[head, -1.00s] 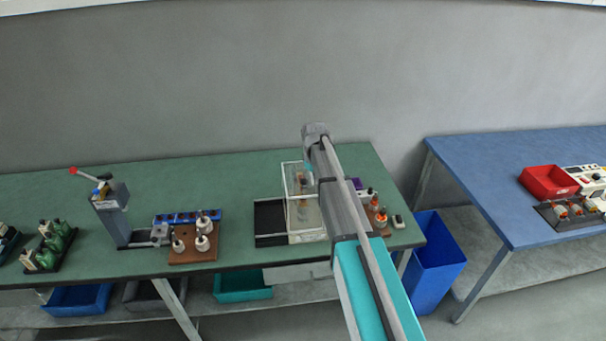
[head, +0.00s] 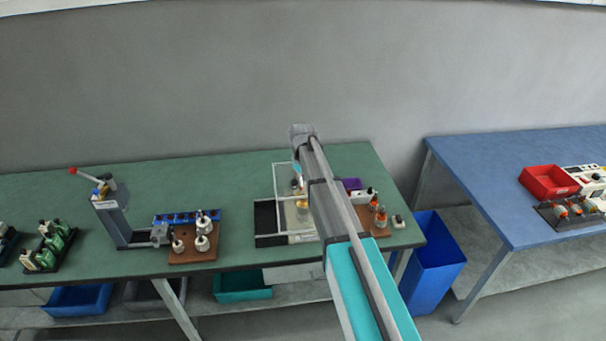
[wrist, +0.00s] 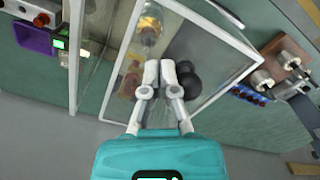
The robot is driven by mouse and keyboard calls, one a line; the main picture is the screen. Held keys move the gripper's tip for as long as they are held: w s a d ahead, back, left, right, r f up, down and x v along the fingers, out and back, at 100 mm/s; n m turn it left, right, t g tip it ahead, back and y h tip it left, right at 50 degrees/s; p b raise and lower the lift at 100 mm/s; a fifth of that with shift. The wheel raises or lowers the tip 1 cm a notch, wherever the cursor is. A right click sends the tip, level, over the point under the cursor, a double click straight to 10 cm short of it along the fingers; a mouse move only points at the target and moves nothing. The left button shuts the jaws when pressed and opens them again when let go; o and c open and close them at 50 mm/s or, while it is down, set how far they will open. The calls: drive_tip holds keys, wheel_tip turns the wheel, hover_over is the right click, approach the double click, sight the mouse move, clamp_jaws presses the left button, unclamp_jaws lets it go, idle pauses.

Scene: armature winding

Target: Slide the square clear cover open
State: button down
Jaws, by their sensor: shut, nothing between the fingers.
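The square clear cover (head: 281,187) has a white frame and stands over the right part of a black base (head: 265,222). A dark strip of the base is bare to its left. In the wrist view the cover's white frame (wrist: 213,17) surrounds the area around my gripper (wrist: 158,70). Its fingers are together and empty, close to the cover; I cannot tell whether they touch it. An amber-and-clear part (wrist: 149,25) and dark round parts (wrist: 188,82) show near the fingertips through the clear panel. In the head view my arm hides the cover's right side and the fingertips.
A brown board with white spools (head: 195,250) and a grey lever press (head: 115,215) stand to the left on the green table. A purple bin (wrist: 35,38) and a small board with orange-topped parts (head: 380,222) lie right of the cover. The far wall is close behind.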

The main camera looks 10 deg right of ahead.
sight(278, 190)
drive_tip(key=shift+a, duration=4.4)
drive_tip(key=shift+d+r+p, duration=0.15)
drive_tip(key=shift+r+p, duration=0.75)
drive_tip(key=shift+d+r+p, duration=0.1)
drive_tip(key=shift+r+p, duration=0.75)
drive_tip(key=shift+p, duration=0.05)
drive_tip(key=shift+r, duration=0.25)
drive_tip(key=r+p, duration=0.1)
drive_tip(key=p, duration=0.1)
drive_tip(key=d+r+p, duration=0.1)
drive_tip(key=r+p, duration=0.1)
drive_tip(key=shift+d+r, duration=0.1)
drive_tip(key=shift+r, duration=0.15)
drive_tip(key=s+d+f+m+b, duration=0.2)
drive_tip(key=s+d+f+b, duration=0.1)
drive_tip(key=s, duration=0.6)
drive_tip(key=s+d+f+m+b, duration=0.2)
drive_tip(key=s+d+f+b, duration=0.2)
drive_tip(key=s, duration=0.6)
drive_tip(key=s+d+f+m+b, duration=0.2)
drive_tip(key=s+d+f+b, duration=0.2)
drive_tip(key=s, duration=0.6)
drive_tip(key=shift+d+f+b, duration=0.25)
drive_tip(key=shift+f+b, duration=0.4)
drive_tip(key=shift+b, duration=0.05)
